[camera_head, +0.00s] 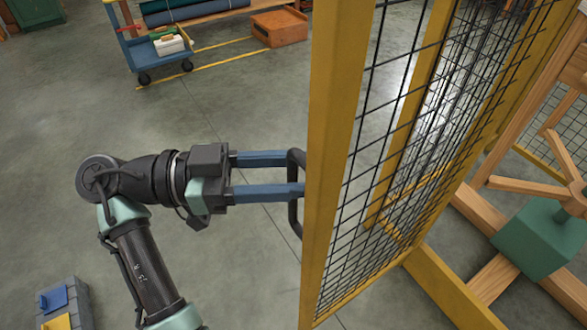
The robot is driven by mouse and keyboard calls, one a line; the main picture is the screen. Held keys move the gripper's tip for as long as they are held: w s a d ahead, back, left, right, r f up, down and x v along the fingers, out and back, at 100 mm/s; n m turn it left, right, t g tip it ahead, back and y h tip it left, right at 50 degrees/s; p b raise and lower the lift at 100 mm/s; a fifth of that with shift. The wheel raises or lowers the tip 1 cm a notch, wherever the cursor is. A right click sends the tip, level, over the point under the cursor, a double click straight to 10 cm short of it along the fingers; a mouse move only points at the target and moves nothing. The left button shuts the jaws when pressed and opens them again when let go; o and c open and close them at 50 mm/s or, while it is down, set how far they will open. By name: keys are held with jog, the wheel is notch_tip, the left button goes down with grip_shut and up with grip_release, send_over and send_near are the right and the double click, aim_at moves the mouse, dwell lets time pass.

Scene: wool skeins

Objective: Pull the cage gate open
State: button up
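The cage gate (331,170) is a yellow frame with black wire mesh, standing upright right of centre. Its near edge faces me, and the panel runs back to the right. It appears to stand at an angle to the yellow sill on the floor. A black handle (294,222) juts from the left side of the near edge. My gripper (291,174) reaches it from the left. Its two blue fingers are apart, with a clear gap between them, one passing behind the handle's bar and one in front. Whether either finger touches the bar is hard to tell.
A blue cart (158,47) and a wooden crate (279,28) are at the back. A grey-blue box (68,303) sits bottom left. The concrete floor left of the gate is mostly clear.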

jog(key=shift+a, duration=0.15)
jog(key=s+a, duration=0.1)
jog(key=a, duration=0.6)
jog(key=shift+a, duration=0.15)
dwell(0.7)
